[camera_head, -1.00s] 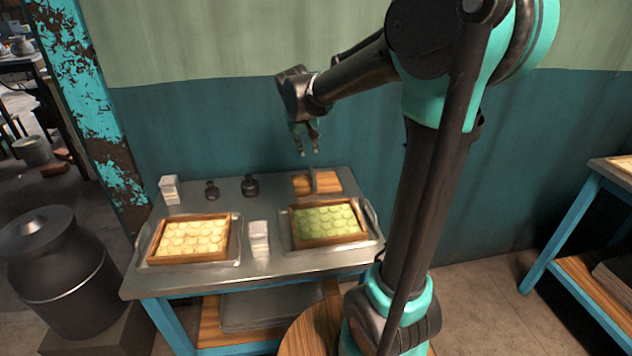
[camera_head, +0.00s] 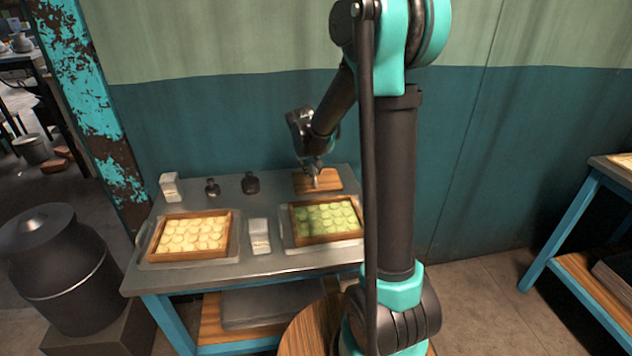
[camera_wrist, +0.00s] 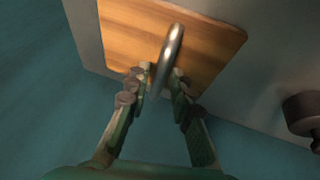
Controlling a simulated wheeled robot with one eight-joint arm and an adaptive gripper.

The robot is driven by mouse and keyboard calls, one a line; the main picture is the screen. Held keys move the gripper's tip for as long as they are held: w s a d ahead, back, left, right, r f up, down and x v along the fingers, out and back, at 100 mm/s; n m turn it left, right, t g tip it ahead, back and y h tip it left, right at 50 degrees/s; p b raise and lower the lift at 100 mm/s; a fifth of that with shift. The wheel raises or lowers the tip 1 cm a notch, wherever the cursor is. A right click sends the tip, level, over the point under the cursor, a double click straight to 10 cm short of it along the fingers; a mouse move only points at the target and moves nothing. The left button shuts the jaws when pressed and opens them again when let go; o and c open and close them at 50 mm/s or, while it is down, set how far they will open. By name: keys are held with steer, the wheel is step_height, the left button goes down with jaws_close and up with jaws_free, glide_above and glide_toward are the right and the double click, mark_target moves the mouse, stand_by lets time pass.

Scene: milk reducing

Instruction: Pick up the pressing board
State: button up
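The pressing board is a wooden board (camera_head: 330,186) lying flat at the back right of the metal table, with a grey metal handle (camera_wrist: 172,50) standing up from it. In the wrist view the board (camera_wrist: 125,40) fills the upper middle. My gripper (camera_head: 315,172) is low over the board at its handle. In the wrist view my gripper (camera_wrist: 161,75) has its two fingers apart, one on each side of the handle's near end. I cannot tell whether either finger touches it.
On the metal table (camera_head: 205,277) stand a wooden tray of pale yellow rounds (camera_head: 194,236) and one of green rounds (camera_head: 327,219). A dark round object (camera_wrist: 302,112) is right of the board. The wall is close behind.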

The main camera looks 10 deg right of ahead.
steer(key=shift+x, duration=0.8)
jaws_close()
steer(key=shift+r, duration=0.15)
